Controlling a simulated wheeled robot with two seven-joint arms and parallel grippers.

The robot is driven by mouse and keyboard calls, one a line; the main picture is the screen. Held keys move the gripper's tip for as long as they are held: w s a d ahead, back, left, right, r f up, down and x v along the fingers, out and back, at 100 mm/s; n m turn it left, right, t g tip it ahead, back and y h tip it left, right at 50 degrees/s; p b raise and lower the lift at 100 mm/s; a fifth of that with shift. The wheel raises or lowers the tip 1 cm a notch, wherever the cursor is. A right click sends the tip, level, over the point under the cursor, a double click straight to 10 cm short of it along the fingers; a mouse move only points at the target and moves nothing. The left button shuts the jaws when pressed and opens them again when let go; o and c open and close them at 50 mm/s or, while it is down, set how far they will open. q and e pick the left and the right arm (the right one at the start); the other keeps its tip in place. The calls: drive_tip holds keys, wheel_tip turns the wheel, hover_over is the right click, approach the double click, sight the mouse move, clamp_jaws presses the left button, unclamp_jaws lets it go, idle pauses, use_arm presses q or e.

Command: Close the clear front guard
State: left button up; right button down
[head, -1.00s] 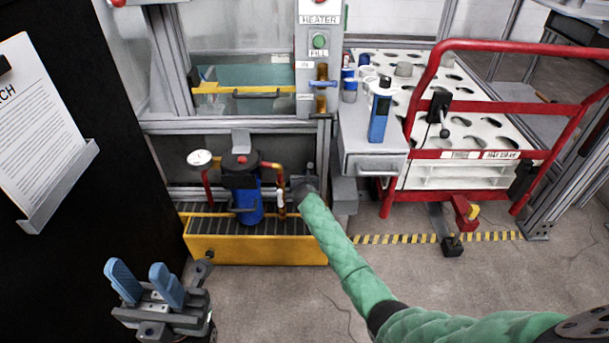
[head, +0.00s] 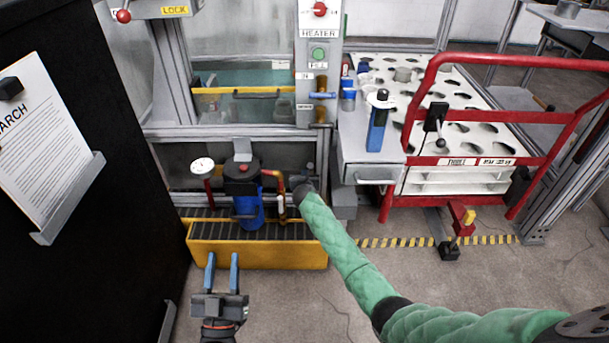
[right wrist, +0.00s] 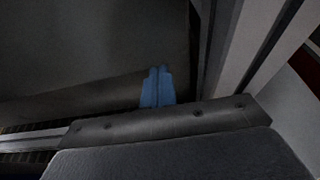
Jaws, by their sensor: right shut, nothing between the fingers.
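The clear front guard appears to be the see-through panel (head: 235,76) on the machine frame, with a yellow lower bar (head: 208,91) and a dark handle (head: 257,94). How far it is open is hard to tell. My left gripper (head: 222,256) is open and empty, low in front of the yellow trough, well below the handle. My right arm in its green sleeve reaches to the frame beside the blue filter; its fingers are hidden in the head view. In the right wrist view my right gripper (right wrist: 157,72) is shut and empty near a grey metal edge.
A yellow trough (head: 258,257) with a blue filter housing (head: 248,207) and pipes stands below the panel. A control post (head: 319,50) rises at its right. A red-railed cart (head: 480,155) stands at right, a dark cabinet (head: 90,250) at left.

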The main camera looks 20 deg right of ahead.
use_arm(q)
wheel_tip(320, 180, down, 21)
drive_tip(key=s+g+y+p, duration=0.2)
drive_tip(key=g, duration=0.6)
drive_tip(key=s+f+g+y+p, duration=0.1)
drive_tip(key=s+f+g, duration=0.4)
drive_tip(key=f, duration=0.5)
drive_tip(key=s+f+g+p, duration=0.1)
drive_tip(key=s+f+g, duration=0.2)
drive_tip(key=s+f, duration=0.55)
wheel_tip(320, 180, up, 21)
drive_tip(key=w+g+p, duration=0.1)
drive_tip(key=w+p, duration=0.1)
drive_tip(key=p, duration=0.8)
drive_tip(key=shift+a, duration=0.25)
drive_tip(key=shift+g+p, duration=0.3)
